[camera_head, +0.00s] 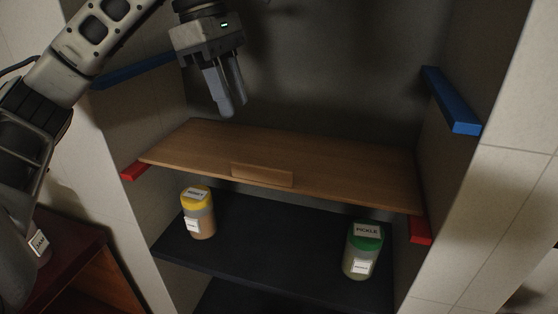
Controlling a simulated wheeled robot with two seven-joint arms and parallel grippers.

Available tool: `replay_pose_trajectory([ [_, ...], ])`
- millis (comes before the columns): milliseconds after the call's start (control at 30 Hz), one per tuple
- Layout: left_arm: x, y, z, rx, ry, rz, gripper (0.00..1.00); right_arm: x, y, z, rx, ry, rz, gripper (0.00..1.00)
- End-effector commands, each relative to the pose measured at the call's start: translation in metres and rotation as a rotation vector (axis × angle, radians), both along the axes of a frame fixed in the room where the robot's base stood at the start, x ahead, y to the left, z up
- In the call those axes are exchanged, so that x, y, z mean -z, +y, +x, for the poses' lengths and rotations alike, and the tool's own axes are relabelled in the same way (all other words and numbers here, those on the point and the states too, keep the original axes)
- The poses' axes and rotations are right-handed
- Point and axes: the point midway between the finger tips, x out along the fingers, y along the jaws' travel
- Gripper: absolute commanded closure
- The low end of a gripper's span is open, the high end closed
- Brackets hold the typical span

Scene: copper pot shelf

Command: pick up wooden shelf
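The wooden shelf (340,172) is a flat brown board. It lies across the niche on two red side supports, the left one (135,170) and the right one (420,230). A small wooden handle block (262,175) is on its front edge. My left gripper (232,108) hangs above the back left part of the shelf, pointing down. Its two fingers look slightly apart with nothing between them, and it seems clear of the board. My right gripper is not in view.
Blue supports, left (135,72) and right (450,100), sit higher on the niche walls. On the dark lower shelf (270,235) stand a yellow-lidded jar (199,215) and a green-lidded pickle jar (362,250). A jar labelled jam (40,247) is on a dark red cabinet (75,265) at left.

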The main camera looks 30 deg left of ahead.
Motion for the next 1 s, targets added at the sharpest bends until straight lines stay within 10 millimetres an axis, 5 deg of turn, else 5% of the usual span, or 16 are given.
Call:
replay_pose_trajectory([
  [33,0.020,-0.004,0.001,0.004,0.005,-0.001,0.68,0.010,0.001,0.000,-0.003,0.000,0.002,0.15],
  [200,0.052,-0.014,0.003,0.003,0.004,-0.003,0.68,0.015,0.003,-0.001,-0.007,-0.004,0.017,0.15],
  [1000,0.119,-0.037,0.010,0.000,-0.001,-0.003,0.68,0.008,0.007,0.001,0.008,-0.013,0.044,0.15],
])
